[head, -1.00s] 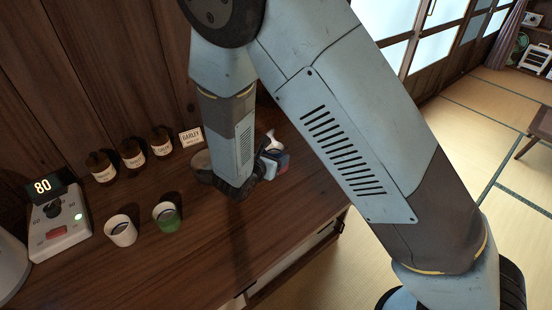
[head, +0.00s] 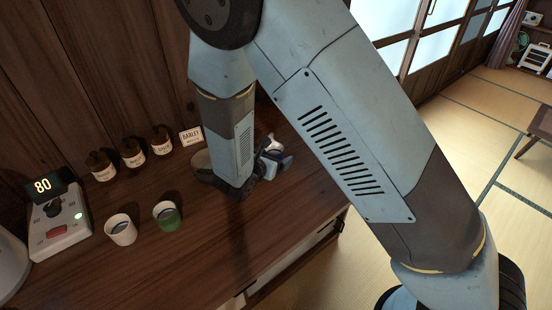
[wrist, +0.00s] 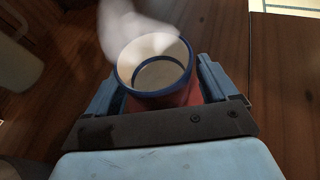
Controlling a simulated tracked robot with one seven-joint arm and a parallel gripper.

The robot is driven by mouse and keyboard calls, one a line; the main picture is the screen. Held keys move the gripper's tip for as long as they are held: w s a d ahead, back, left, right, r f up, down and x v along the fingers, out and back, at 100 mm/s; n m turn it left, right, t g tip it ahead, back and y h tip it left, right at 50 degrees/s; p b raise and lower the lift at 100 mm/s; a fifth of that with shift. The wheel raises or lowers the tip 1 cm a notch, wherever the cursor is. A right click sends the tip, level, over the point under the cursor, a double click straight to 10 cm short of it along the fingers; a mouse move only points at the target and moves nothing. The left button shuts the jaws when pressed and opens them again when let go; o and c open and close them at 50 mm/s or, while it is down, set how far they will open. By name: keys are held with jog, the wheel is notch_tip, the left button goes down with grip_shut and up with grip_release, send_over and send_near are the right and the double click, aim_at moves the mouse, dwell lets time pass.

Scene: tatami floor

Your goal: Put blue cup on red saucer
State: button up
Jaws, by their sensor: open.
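The blue cup (wrist: 154,68), with a blue rim and pale inside, is upright between the spread fingers of my gripper (wrist: 158,88) in the wrist view. Red (wrist: 196,97), seemingly the red saucer, shows low around the cup. Whether the cup's base rests flat on it is hidden. In the head view my gripper (head: 264,172) is low over the wooden counter, and my arm hides most of the cup and saucer.
A white cup (head: 121,230) and a green cup (head: 167,215) stand to the left. The front counter is clear.

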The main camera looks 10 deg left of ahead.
jog(key=v, duration=1.2)
jog(key=w+d+r+m+g+h, duration=0.1)
jog(key=w+d+r+m+g, duration=0.15)
jog(key=d+r+m, duration=0.4)
jog(key=w+d+r+m+g+h, duration=0.1)
jog(key=d+r+m+g, duration=0.25)
jog(key=d, duration=0.55)
jog(key=w+d+r+m+g+h, duration=0.1)
jog(key=d+r+m+g, duration=0.1)
jog(key=d+r+m, duration=0.45)
jog(key=s+d+r+m+y, duration=0.3)
jog(key=s+d+r+m, duration=0.3)
jog(key=d+m, duration=0.2)
jog(key=s+d+r+m+y, duration=0.4)
jog(key=s+d+r+m, duration=0.1)
jog(key=d+m, duration=0.3)
jog(key=shift+s+d+r+t, duration=0.4)
jog(key=shift+s+d, duration=0.25)
jog(key=shift+d, duration=0.2)
